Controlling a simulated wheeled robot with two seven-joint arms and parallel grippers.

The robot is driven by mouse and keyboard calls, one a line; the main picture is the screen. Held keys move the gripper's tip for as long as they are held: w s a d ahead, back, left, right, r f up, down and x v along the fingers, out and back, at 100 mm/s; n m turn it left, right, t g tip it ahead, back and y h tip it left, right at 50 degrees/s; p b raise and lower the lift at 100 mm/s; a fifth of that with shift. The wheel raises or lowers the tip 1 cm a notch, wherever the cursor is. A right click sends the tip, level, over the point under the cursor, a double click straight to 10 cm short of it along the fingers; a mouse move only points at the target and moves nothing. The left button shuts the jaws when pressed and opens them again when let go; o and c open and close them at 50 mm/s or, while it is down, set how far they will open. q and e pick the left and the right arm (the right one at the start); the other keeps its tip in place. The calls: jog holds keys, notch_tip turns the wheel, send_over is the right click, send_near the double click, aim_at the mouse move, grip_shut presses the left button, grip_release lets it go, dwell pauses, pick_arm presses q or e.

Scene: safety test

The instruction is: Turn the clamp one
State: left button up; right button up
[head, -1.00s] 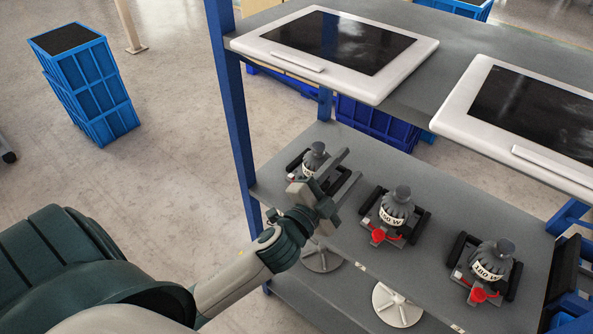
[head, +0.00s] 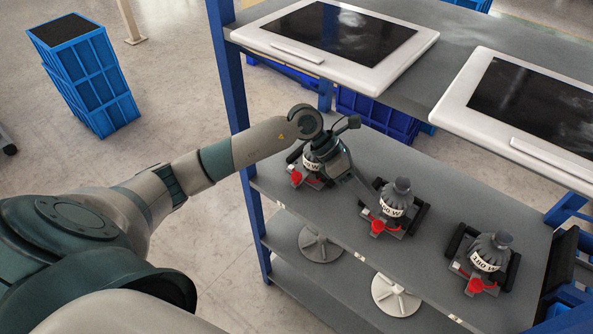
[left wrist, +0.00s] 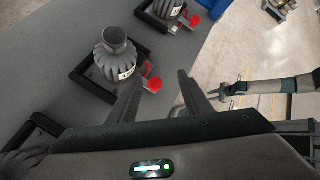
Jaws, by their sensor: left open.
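Three clamps hold ribbed grey bodies marked "180 W", each with a red knob in front: a left clamp (head: 312,168), a middle clamp (head: 396,207) and a right clamp (head: 490,256). My left gripper (head: 370,198) is open and empty, pointing down and right, beside the middle clamp. It partly covers the left clamp. In the left wrist view the open fingers (left wrist: 160,90) have the nearest grey body (left wrist: 115,60) and its red knob (left wrist: 154,85) just beyond the left finger. Whether a finger touches the knob I cannot tell. My right gripper (left wrist: 224,94) shows small in that view.
The clamps stand on a grey shelf (head: 440,170) with blue posts (head: 230,90). Two white-framed panels (head: 335,35) lie on the shelf above. Round white discs (head: 396,295) are below the front edge. Blue crates (head: 90,80) stand on the floor at left.

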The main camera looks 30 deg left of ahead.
pick_arm(q)
jog(key=w+a+f+y, duration=0.2)
jog(key=a+y, duration=0.3)
jog(key=a, duration=0.6)
jog(key=r+g+y, duration=0.1)
jog(key=r+y, duration=0.1)
jog(key=y, duration=0.2)
send_over(297, 175)
jog(key=shift+a+f, duration=0.2)
pick_arm(e)
jog(key=s+d+f, duration=0.1)
jog(key=s+f, duration=0.2)
jog(key=s, duration=0.4)
jog(key=shift+d+f, duration=0.25)
jog(key=shift+f, duration=0.1)
jog(key=shift+s, duration=0.1)
pick_arm(q)
jog(key=shift+d+f+p, duration=0.1)
jog(key=shift+f+p, duration=0.5)
jog(key=shift+f, duration=0.25)
notch_tip(297, 175, down, 4)
jog(key=shift+f+p, duration=0.1)
jog(key=shift+p, duration=1.05)
jog(key=shift+f, duration=0.85)
pick_arm(e)
notch_tip(297, 175, up, 4)
jog(key=shift+f, duration=0.1)
pick_arm(q)
jog(key=shift+c, duration=0.4)
